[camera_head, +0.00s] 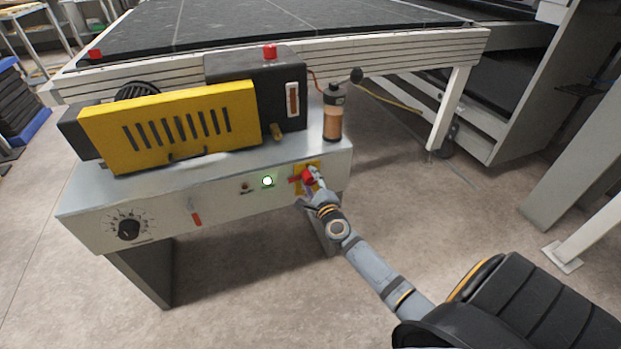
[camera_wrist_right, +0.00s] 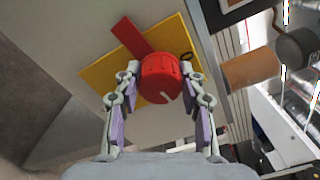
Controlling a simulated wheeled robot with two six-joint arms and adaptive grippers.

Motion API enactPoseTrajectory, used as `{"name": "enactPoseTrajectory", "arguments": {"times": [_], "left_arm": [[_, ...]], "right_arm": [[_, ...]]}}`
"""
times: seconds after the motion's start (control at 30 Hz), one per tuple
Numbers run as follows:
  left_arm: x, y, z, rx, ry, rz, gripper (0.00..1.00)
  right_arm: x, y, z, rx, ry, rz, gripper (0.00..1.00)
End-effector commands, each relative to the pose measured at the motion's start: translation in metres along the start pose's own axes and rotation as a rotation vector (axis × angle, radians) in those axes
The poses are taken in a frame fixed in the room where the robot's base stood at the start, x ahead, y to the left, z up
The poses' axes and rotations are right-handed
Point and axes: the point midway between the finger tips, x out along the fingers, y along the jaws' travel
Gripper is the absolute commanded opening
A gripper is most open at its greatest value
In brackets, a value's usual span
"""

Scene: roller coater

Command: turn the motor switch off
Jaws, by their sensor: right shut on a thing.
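The motor switch (camera_head: 309,175) is a red rotary knob on a yellow plate (camera_head: 314,164) at the right end of the grey machine's front panel. In the right wrist view the red knob (camera_wrist_right: 160,78) has a white mark on its face, and a red lever-like bar (camera_wrist_right: 131,37) extends from it to the upper left over the yellow plate (camera_wrist_right: 98,76). My right gripper (camera_head: 316,184) is at the knob, its two fingers on either side of it, shut on it; it also shows in the wrist view (camera_wrist_right: 160,92). My left gripper is not in view.
A black dial (camera_head: 128,229) sits at the panel's left. A yellow slotted guard (camera_head: 175,125) and a brown-and-black cylinder (camera_head: 333,115) stand on top. Open floor (camera_head: 250,290) lies in front.

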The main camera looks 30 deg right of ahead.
Motion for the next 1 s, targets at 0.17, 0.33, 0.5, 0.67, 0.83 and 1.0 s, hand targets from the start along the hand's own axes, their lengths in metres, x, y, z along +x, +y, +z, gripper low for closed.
{"name": "enactPoseTrajectory", "arguments": {"times": [0.17,0.33,0.5,0.67,0.83,1.0], "left_arm": [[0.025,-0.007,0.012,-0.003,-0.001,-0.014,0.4],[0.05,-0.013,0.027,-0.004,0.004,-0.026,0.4],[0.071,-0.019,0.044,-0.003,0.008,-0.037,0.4],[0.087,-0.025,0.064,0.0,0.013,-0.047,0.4],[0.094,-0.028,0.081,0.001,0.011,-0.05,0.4],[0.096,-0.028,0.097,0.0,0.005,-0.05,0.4]], "right_arm": [[0.0,-0.002,0.001,-0.154,0.001,0.002,0.09],[0.0,-0.002,0.001,-0.316,0.001,0.002,0.09],[-0.001,-0.001,0.001,-0.478,0.002,0.003,0.09],[0.0,-0.001,0.001,-0.632,0.001,0.003,0.09],[0.0,-0.001,0.001,-0.792,0.001,0.003,0.09],[-0.001,-0.001,0.001,-0.953,0.0,0.004,0.09]]}}
